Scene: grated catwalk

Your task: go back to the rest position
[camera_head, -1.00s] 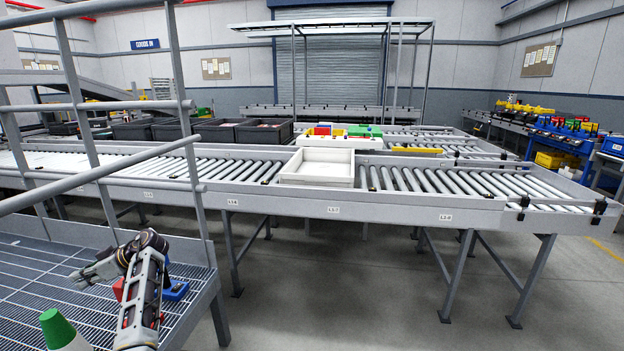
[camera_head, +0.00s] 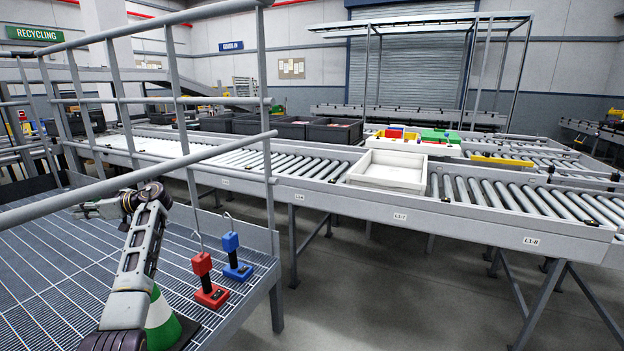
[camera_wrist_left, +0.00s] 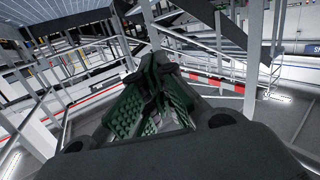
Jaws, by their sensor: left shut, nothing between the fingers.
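My left gripper (camera_head: 88,210) is at the end of my left arm, above the grated floor at the left of the head view. In the left wrist view its fingers (camera_wrist_left: 158,92) are together, with nothing between them. My left arm comes up from the bottom left and hides part of a green and white cone (camera_head: 160,318). My right gripper is not in view.
A red device (camera_head: 208,285) and a blue device (camera_head: 235,258) stand on the grating (camera_head: 60,270). Grey railings (camera_head: 130,183) cross the left side. Beyond is a roller conveyor (camera_head: 330,190) with a white tray (camera_head: 388,180) and dark bins (camera_head: 290,129).

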